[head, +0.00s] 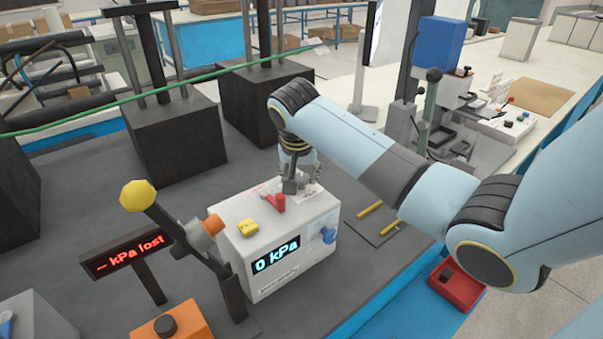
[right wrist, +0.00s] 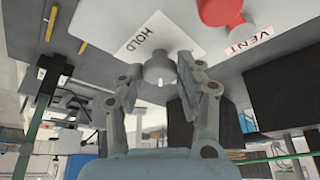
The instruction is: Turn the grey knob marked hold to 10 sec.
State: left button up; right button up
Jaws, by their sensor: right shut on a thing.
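The white box (head: 236,240) with the lit 0 kPa display (head: 277,256) stands on the dark bench. In the right wrist view the grey knob (right wrist: 158,69) sits on a white plate marked HOLD (right wrist: 138,42). A small pale mark shows on the knob's lower side. My right gripper (right wrist: 160,76) has its fingers on either side of the knob and is shut on it. In the head view my right gripper (head: 296,185) reaches down onto the box's top and hides the knob. The dial's second markings cannot be read. My left gripper is not in view.
A red lever (head: 275,204) and a yellow button (head: 248,227) are close to the right gripper on the box's top. A blue knob (head: 329,235) is on its front. A yellow-topped lever (head: 137,196) and a red-lettered sign (head: 128,252) stand to the left.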

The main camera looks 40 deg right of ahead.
jog(key=shift+w, duration=0.1)
dwell(0.4)
jog(key=o, duration=1.1)
jog(key=v, duration=1.2)
jog(key=shift+a, duration=0.1)
